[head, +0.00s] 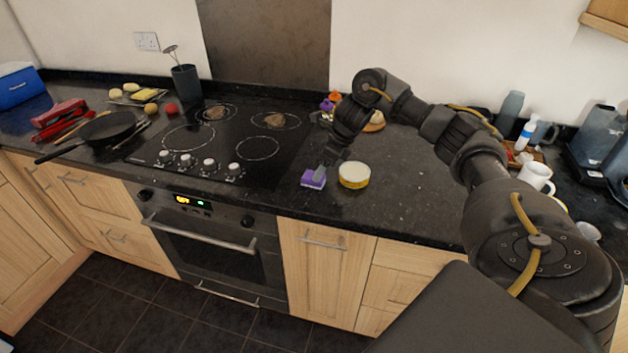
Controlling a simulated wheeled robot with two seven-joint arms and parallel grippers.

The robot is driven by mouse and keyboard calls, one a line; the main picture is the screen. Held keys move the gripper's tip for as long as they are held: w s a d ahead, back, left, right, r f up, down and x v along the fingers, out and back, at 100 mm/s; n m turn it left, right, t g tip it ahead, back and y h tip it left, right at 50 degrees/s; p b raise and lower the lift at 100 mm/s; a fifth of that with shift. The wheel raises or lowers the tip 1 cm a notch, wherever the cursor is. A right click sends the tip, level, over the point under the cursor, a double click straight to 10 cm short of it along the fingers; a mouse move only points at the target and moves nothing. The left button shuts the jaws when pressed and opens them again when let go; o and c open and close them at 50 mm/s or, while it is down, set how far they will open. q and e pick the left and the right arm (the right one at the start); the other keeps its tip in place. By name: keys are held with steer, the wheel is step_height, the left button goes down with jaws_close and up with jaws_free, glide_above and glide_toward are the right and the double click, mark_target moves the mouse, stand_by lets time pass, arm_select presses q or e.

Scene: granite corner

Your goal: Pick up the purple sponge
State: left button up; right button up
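The purple sponge (312,180) lies on the dark granite worktop, just right of the hob and close to the front edge. It looks small and block-shaped, with a paler top. My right gripper (320,172) reaches down from above, with its fingertips at the sponge's upper right side. The fingers are small and partly merged with the sponge in this view. I cannot tell whether they are open or shut, or whether they touch it. My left gripper is not in view.
A round yellow-and-white tub (354,175) stands close to the right of the sponge. The black hob (220,143) with knobs is to the left. A frying pan (105,128) lies farther left. A white mug (536,178) stands at the right. Worktop right of the tub is clear.

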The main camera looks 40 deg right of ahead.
mark_target(306, 181)
steer(key=x, duration=0.2)
steer(key=p+x, duration=0.1)
steer(key=x, duration=0.1)
steer(key=shift+w+a+r, duration=0.1)
steer(key=shift+w+a, duration=0.15)
steer(key=shift+w, duration=0.1)
steer(key=shift+f, duration=0.35)
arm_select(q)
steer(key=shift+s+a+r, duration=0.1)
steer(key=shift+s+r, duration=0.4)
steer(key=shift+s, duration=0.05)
arm_select(e)
steer(key=c, duration=1.1)
steer(key=shift+o, duration=0.2)
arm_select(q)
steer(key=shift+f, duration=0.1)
